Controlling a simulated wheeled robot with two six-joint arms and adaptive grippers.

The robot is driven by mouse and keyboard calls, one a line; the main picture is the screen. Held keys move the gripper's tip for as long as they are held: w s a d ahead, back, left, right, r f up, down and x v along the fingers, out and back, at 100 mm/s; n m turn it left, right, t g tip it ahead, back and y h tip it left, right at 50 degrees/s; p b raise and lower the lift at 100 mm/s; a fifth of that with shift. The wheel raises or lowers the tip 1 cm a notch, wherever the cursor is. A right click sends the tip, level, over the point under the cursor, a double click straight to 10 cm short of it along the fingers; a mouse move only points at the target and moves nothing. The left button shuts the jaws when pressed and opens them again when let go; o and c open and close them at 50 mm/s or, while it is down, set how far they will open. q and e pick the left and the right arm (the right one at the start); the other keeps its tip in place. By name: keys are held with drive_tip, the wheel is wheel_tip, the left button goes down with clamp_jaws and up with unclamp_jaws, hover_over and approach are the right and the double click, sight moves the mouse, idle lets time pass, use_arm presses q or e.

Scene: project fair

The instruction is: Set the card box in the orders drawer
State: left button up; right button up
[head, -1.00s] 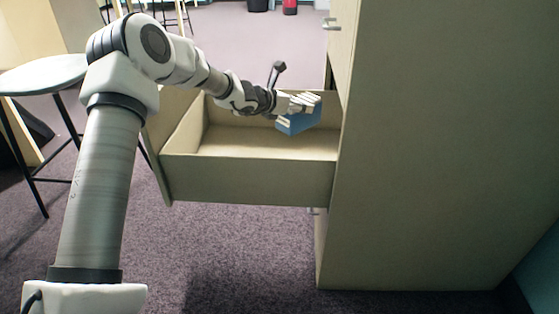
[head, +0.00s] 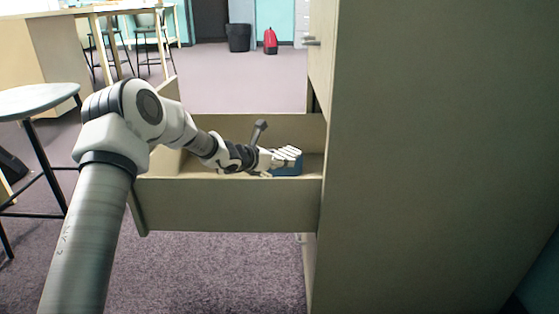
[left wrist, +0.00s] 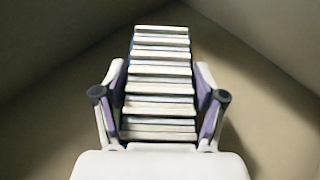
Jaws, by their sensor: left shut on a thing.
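The card box is blue with a row of white cards on top. It shows in the head view (head: 287,169) inside the open drawer, near the drawer's right end by the cabinet. It also shows in the left wrist view (left wrist: 160,75), between the two fingers. My left gripper (head: 270,161) is shut on the card box, with a finger on each side (left wrist: 159,100). The drawer (head: 230,205) is pulled out of the cabinet to the left. The front wall hides the box's underside, so I cannot tell whether it touches the drawer floor. My right gripper is not in view.
The tall beige cabinet (head: 420,150) fills the right side. A round stool (head: 40,101) stands at the left. A bin (head: 239,38) and a red bag (head: 270,41) are far back on the carpet. The rest of the drawer looks empty.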

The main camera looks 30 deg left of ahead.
use_arm(q)
drive_tip(key=o, duration=1.4)
drive_tip(key=shift+s+r+p, duration=0.15)
drive_tip(key=shift+r+p, duration=0.1)
drive_tip(key=shift+p, duration=0.1)
drive_tip(key=p+v, duration=0.4)
drive_tip(key=v, duration=0.7)
drive_tip(key=shift+s, duration=0.35)
